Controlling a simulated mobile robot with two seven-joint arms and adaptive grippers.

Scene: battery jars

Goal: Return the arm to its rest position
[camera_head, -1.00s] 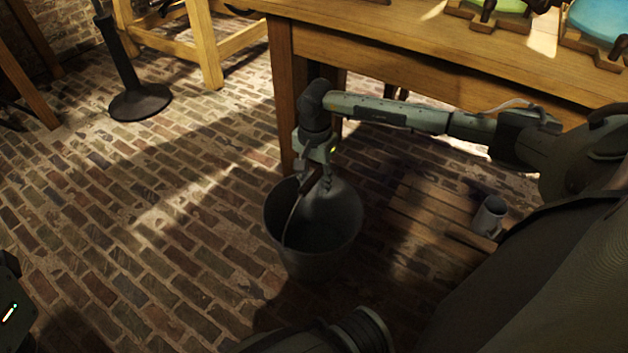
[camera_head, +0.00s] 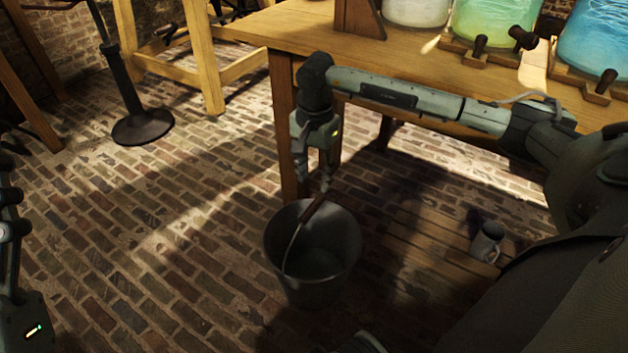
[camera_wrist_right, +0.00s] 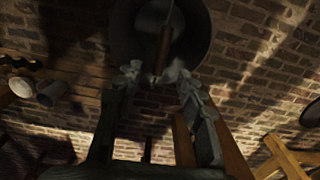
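My right gripper (camera_head: 314,187) hangs downward just above a grey metal bucket (camera_head: 318,268) on the brick floor. In the right wrist view its two fingers (camera_wrist_right: 160,82) stand apart with nothing held between them. The bucket also shows in the right wrist view (camera_wrist_right: 198,30), beyond the fingertips. Its handle leans up, and the brown handle grip (camera_head: 311,209) is close below the fingertips; I cannot tell whether they touch. My right arm stretches across the head view in front of the table. Part of my left arm shows at the left edge, its gripper out of frame.
A wooden table (camera_head: 399,60) with green and blue liquid jars (camera_head: 493,25) stands behind my right arm. A grey mug (camera_head: 486,242) sits on low wooden slats (camera_head: 428,238) right of the bucket. A dark round stand base (camera_head: 143,127) is at upper left. The left floor is clear.

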